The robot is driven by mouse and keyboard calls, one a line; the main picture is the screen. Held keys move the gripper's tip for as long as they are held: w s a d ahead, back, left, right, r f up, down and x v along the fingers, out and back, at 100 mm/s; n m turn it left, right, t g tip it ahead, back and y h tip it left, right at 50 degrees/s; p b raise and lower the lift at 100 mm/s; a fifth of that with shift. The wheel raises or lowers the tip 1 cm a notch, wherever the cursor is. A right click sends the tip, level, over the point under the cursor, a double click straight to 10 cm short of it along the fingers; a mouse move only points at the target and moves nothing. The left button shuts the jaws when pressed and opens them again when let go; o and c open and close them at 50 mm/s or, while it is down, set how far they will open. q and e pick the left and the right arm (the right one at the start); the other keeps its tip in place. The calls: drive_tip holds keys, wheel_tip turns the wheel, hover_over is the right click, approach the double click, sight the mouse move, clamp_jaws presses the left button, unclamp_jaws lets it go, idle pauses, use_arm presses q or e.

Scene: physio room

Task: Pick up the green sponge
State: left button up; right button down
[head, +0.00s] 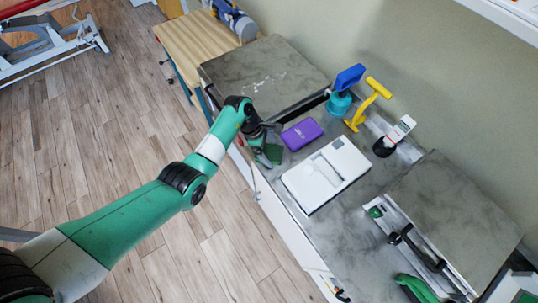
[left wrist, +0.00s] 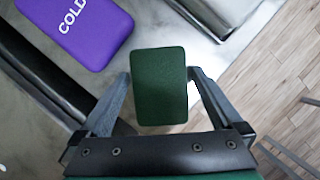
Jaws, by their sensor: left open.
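The green sponge (left wrist: 160,87) is a dark green rounded block in the left wrist view. It also shows in the head view (head: 272,153), near the front edge of the grey worktop and partly hidden by my gripper. My left gripper (left wrist: 158,76) is open, with one finger on each side of the sponge. The left finger is very close to the sponge's edge, and a small gap shows on the right. I cannot tell whether either finger touches it. In the head view my left gripper (head: 262,146) is at the sponge. I do not make out my right gripper.
A purple cold pack (head: 302,134) lies just beside the sponge. A white box-like device (head: 326,174) is to the right. A grey raised slab (head: 262,75) is at left.

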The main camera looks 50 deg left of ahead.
sight(276, 152)
use_arm(q)
drive_tip(key=shift+w, duration=0.1)
drive_tip(key=c, duration=1.3)
drive_tip(key=shift+r+p, duration=0.35)
drive_tip(key=shift+r, duration=0.15)
wheel_tip(276, 152, up, 3)
drive_tip(key=shift+f+p, duration=0.15)
drive_tip(key=shift+p, duration=0.55)
drive_tip(key=s+d+r+p, duration=0.2)
drive_tip(key=s+r, duration=0.1)
drive_tip(key=s, duration=0.1)
drive_tip(key=s+d+r+p, duration=0.2)
drive_tip(key=s+r, duration=0.1)
drive_tip(key=s, duration=0.1)
drive_tip(key=s+d+r+p, duration=0.3)
drive_tip(key=s, duration=0.1)
drive_tip(key=shift+s+r, duration=0.1)
